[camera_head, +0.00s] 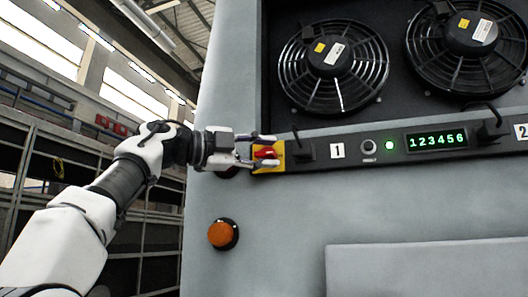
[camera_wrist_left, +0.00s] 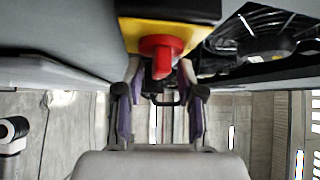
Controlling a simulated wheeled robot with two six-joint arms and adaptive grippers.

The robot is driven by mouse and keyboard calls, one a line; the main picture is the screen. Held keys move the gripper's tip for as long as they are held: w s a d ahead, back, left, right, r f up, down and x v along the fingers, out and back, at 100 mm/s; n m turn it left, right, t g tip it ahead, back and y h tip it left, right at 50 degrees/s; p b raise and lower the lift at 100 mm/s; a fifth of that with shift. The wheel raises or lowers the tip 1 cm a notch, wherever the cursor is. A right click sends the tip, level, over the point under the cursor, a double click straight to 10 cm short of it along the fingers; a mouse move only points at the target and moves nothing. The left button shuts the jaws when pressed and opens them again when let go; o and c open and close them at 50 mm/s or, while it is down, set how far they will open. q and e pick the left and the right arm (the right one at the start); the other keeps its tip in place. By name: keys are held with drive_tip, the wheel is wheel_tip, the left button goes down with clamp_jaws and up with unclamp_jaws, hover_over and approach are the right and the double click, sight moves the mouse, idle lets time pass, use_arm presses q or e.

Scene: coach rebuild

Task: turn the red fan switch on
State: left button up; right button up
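The red fan switch (camera_head: 265,154) is a rotary knob on a yellow plate (camera_head: 277,146) at the left end of the black control strip. In the head view its red grip lies nearly level. My left gripper (camera_head: 259,150) reaches it from the left, with one finger above the knob and one below. In the left wrist view the knob (camera_wrist_left: 161,54) shows at the top centre, between the spread fingers of my left gripper (camera_wrist_left: 160,78). The fingers look apart, and I see no clear contact with the knob. My right gripper is in neither view.
The control strip also carries a label "1" (camera_head: 338,151), a small round knob (camera_head: 369,148), a lit green lamp (camera_head: 389,145) and a green display (camera_head: 437,140). Two caged fans (camera_head: 333,66) sit above. An orange button (camera_head: 221,234) is below on the grey panel.

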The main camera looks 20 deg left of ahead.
use_arm(q)
drive_tip(key=shift+w, duration=0.1)
drive_tip(key=shift+s+a, duration=0.3)
drive_tip(key=shift+a, duration=0.05)
drive_tip(key=v, duration=0.6)
drive_tip(key=shift+s, duration=0.15)
drive_tip(key=shift+a+f, duration=0.1)
drive_tip(key=shift+f, duration=0.05)
